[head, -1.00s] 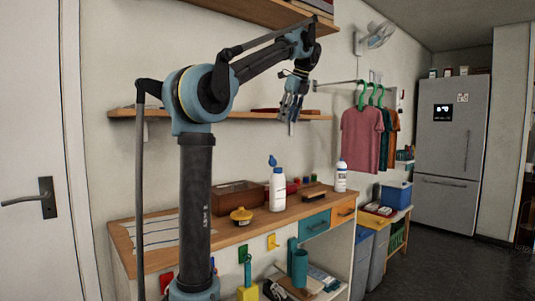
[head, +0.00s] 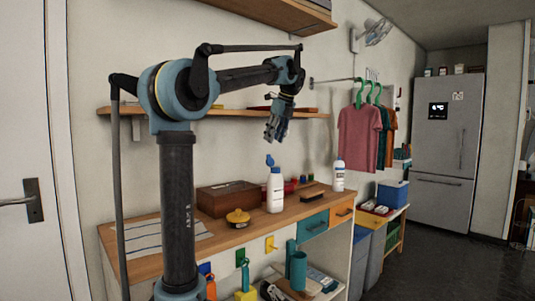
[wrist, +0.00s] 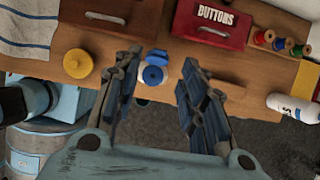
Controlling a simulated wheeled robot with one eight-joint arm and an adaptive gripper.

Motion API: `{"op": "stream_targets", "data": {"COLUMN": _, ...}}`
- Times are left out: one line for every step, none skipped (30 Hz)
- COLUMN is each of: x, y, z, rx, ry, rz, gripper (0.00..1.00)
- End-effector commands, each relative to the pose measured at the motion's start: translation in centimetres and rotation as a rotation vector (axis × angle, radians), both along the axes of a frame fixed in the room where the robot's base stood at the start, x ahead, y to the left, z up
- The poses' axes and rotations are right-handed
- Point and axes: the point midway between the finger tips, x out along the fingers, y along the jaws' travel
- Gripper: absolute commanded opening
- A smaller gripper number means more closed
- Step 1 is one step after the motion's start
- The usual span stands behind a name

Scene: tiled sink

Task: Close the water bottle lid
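The white water bottle (head: 275,192) stands upright on the wooden counter. Its blue lid (head: 270,160) is flipped up and open at the top left of the bottle. In the wrist view the blue lid (wrist: 157,56) and blue cap top (wrist: 152,75) show from above, between my fingers. My gripper (head: 275,137) is above the bottle, pointing down, clear of the lid. In the wrist view my gripper (wrist: 161,62) has its two fingers spread apart with nothing held between them.
A yellow round container (head: 238,217) and a wooden box (head: 228,198) stand left of the bottle. A red buttons box (wrist: 212,22), thread spools (wrist: 278,44) and another white bottle (head: 338,176) are to the right. A shelf (head: 230,112) runs along the wall behind my arm.

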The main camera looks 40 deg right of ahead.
Motion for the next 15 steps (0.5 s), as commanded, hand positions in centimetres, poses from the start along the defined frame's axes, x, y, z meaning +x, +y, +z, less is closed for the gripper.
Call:
{"op": "stream_targets", "data": {"x": 0.4, "y": 0.1, "z": -0.9, "rx": -0.001, "ry": 0.000, "rz": 0.002, "gripper": 0.38}}
{"op": "stream_targets", "data": {"x": 0.6, "y": 0.1, "z": -1.4, "rx": -0.001, "ry": 0.000, "rz": 0.002, "gripper": 0.38}}
{"op": "stream_targets", "data": {"x": 0.9, "y": 0.1, "z": -2.0, "rx": -0.001, "ry": 0.000, "rz": 0.002, "gripper": 0.38}}
{"op": "stream_targets", "data": {"x": 1.1, "y": 0.1, "z": -2.5, "rx": -0.001, "ry": 0.000, "rz": 0.002, "gripper": 0.38}}
{"op": "stream_targets", "data": {"x": 1.3, "y": 0.1, "z": -3.0, "rx": -0.001, "ry": 0.000, "rz": 0.002, "gripper": 0.38}}
{"op": "stream_targets", "data": {"x": 1.5, "y": 0.1, "z": -3.5, "rx": 0.000, "ry": 0.000, "rz": 0.001, "gripper": 0.38}}
{"op": "stream_targets", "data": {"x": 1.6, "y": 0.2, "z": -3.9, "rx": 0.000, "ry": 0.000, "rz": 0.001, "gripper": 0.38}}
{"op": "stream_targets", "data": {"x": 1.8, "y": 0.2, "z": -4.3, "rx": 0.000, "ry": 0.000, "rz": 0.001, "gripper": 0.38}}
{"op": "stream_targets", "data": {"x": 2.0, "y": 0.2, "z": -4.8, "rx": -0.001, "ry": 0.000, "rz": 0.001, "gripper": 0.38}}
{"op": "stream_targets", "data": {"x": 2.1, "y": 0.2, "z": -5.1, "rx": -0.002, "ry": 0.000, "rz": 0.001, "gripper": 0.38}}
{"op": "stream_targets", "data": {"x": 2.3, "y": 0.2, "z": -5.4, "rx": -0.001, "ry": 0.000, "rz": 0.002, "gripper": 0.38}}
{"op": "stream_targets", "data": {"x": 2.4, "y": 0.2, "z": -5.8, "rx": -0.001, "ry": 0.000, "rz": 0.002, "gripper": 0.38}}
{"op": "stream_targets", "data": {"x": 2.5, "y": 0.2, "z": -6.0, "rx": -0.001, "ry": 0.000, "rz": 0.002, "gripper": 0.38}}
{"op": "stream_targets", "data": {"x": 2.6, "y": 0.2, "z": -6.2, "rx": -0.001, "ry": 0.000, "rz": 0.002, "gripper": 0.38}}
{"op": "stream_targets", "data": {"x": 2.7, "y": 0.3, "z": -6.4, "rx": 0.000, "ry": 0.000, "rz": 0.001, "gripper": 0.38}}
